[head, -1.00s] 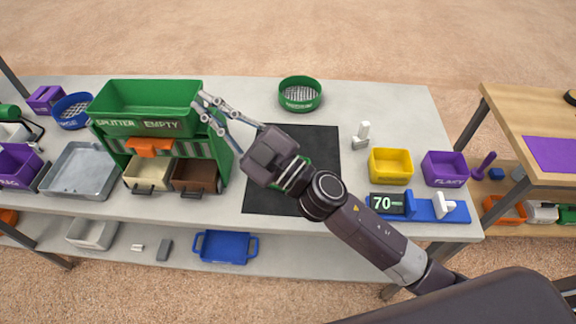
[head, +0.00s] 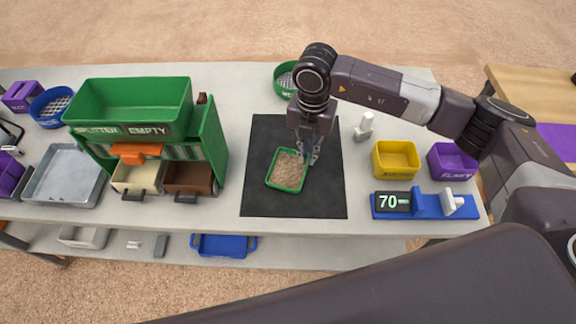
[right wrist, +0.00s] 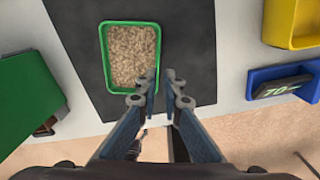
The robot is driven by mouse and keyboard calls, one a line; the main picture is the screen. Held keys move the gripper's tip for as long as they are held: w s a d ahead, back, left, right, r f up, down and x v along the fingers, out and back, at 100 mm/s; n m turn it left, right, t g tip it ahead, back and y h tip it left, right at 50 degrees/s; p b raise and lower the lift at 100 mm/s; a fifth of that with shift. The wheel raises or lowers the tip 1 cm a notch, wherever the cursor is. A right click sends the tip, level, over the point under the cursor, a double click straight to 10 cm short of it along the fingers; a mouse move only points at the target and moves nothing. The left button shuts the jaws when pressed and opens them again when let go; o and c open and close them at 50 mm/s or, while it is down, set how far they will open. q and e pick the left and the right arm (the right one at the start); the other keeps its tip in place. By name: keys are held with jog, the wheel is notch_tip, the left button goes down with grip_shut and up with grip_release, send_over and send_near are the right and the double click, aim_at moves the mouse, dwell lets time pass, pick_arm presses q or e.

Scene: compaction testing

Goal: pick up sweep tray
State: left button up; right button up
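A small green-rimmed tray (head: 271,178) filled with tan grains lies on the black mat. I take it to be the sweep tray. It also shows in the right wrist view (right wrist: 104,62). My right gripper (head: 310,158) points down at the tray's right edge. In the right wrist view, its fingertips (right wrist: 161,82) are a narrow gap apart, one over the tray's lower right corner and the other just outside the rim. The gripper looks open, with nothing clearly held; contact with the rim cannot be told. My left gripper is not in view.
The black mat (head: 262,135) has bare room around the tray. A green splitter (head: 215,135) stands left. Yellow (head: 397,160) and purple (head: 452,165) bins and a blue scale (head: 425,206) stand right. A green sieve (head: 284,80) is behind my arm.

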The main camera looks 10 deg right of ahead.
aim_at(305, 174)
jog(key=f+p, duration=0.1)
jog(key=f, duration=0.1)
jog(key=f+p, duration=0.1)
jog(key=f, duration=0.1)
jog(key=f+p, duration=0.1)
jog(key=f, duration=0.1)
jog(key=shift+s+a+f, duration=0.2)
jog(key=shift+a, duration=0.05)
jog(key=shift+f, duration=0.45)
jog(key=shift+c, duration=0.2)
grip_shut()
